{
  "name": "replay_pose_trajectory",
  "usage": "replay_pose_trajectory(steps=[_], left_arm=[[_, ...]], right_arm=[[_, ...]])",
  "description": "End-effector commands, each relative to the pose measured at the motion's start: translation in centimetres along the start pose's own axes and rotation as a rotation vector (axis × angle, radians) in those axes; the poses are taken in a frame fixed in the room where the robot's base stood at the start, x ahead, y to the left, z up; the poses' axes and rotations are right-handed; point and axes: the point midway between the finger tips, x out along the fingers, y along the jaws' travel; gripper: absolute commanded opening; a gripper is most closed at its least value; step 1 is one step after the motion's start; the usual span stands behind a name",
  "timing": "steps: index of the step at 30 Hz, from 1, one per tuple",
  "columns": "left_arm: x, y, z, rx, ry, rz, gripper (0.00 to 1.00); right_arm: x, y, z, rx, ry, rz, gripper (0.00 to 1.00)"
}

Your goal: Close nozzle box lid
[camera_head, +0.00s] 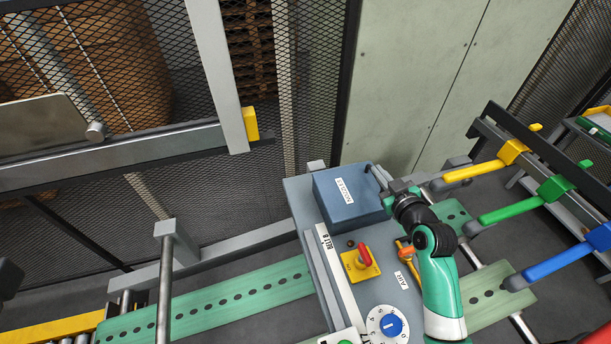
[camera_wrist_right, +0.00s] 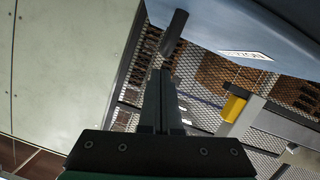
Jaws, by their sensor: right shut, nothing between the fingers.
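The blue-grey nozzle box (camera_head: 335,207) sits at the back of the grey control panel, with a white label on its top face. Its lid (camera_head: 327,188) looks down flat on the box; whether it is fully seated I cannot tell. My right gripper (camera_head: 377,175) is at the box's back right corner, shut and empty. In the right wrist view the box (camera_wrist_right: 236,22) fills the upper right. There my fingers (camera_wrist_right: 160,78) are together, their tips close to a dark rod-like handle (camera_wrist_right: 174,32) beside the box. I cannot tell whether they touch it. My left gripper is not in view.
In front of the box are a red switch on a yellow plate (camera_head: 360,262), a blue dial (camera_head: 391,326) and an orange air valve (camera_head: 406,252). Yellow, green and blue levers (camera_head: 508,210) stand at the right. A mesh fence and cabinet panels are behind.

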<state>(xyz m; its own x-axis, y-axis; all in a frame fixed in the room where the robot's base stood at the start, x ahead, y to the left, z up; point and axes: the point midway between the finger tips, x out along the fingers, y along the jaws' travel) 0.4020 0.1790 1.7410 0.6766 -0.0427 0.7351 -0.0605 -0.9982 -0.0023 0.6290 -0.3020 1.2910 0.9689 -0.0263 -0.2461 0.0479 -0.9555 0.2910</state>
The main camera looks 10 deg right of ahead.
Motion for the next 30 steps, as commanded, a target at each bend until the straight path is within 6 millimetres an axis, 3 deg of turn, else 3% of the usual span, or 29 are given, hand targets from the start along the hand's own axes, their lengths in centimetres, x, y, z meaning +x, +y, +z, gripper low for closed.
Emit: replay_pose_trajectory(steps=[8, 30], left_arm=[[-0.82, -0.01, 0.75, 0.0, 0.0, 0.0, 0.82], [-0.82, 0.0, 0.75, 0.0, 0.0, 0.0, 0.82]], right_arm=[[0.33, -0.57, 1.25, -0.004, 0.0, 0.0, 0.0], [0.33, -0.59, 1.26, -0.006, 0.0, 0.001, 0.0]])
